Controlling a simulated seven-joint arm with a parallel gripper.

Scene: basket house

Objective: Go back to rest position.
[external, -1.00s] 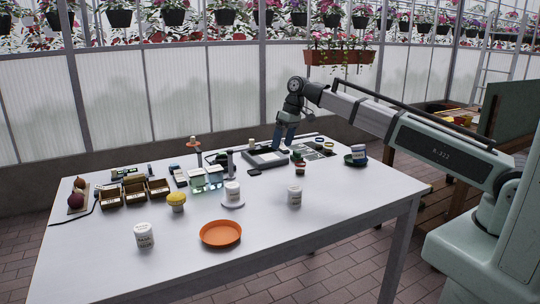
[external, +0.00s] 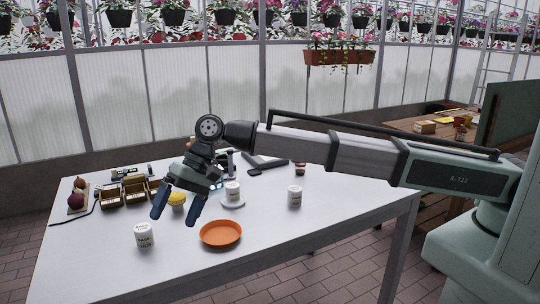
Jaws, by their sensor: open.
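My gripper (external: 175,218) is open and empty, with its two dark blue fingers spread and pointing down. A yellow-topped cup (external: 177,199) shows between the fingers.
Small wooden boxes (external: 134,189) and round dark red and brown items (external: 76,202) are at the left. The table's front right is clear.

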